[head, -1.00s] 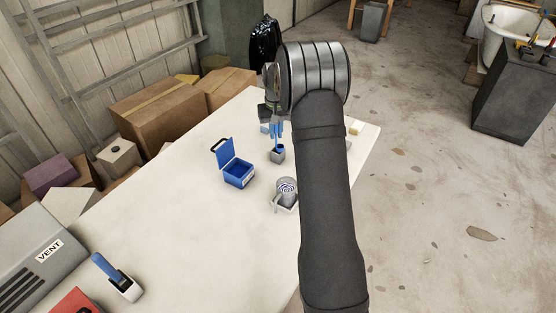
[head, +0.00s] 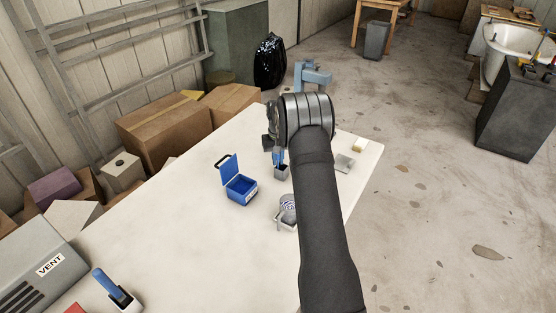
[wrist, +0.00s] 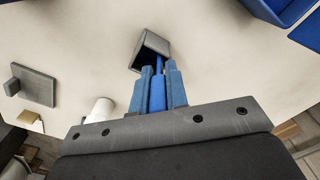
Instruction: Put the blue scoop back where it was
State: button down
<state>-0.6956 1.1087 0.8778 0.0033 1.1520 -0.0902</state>
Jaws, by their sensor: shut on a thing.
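The blue scoop (wrist: 158,92) is upright between the two blue fingers of my gripper (wrist: 157,88) in the wrist view. My gripper is shut on its handle. The scoop's thin lower part runs into the dark opening of a small grey square holder (wrist: 154,43), and its end is hidden inside. In the head view my gripper (head: 279,157) is just above the grey holder (head: 282,174), which stands on the white table (head: 170,235). I cannot tell whether the scoop touches the holder's bottom.
An open blue box (head: 240,190) stands left of the holder. A round patterned cup (head: 288,207) on a pale tray is nearer. A grey block (head: 344,163) and cream block (head: 359,145) lie to the right. A blue-handled tool (head: 106,283) and vent box (head: 40,270) are front left.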

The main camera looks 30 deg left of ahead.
jog(key=shift+f, duration=0.25)
jog(key=c, duration=1.4)
grip_release()
jog(key=shift+r, duration=0.1)
notch_tip(320, 180, up, 12)
jog(key=shift+r, duration=0.1)
jog(key=shift+f, duration=4.45)
jog(key=shift+f, duration=0.1)
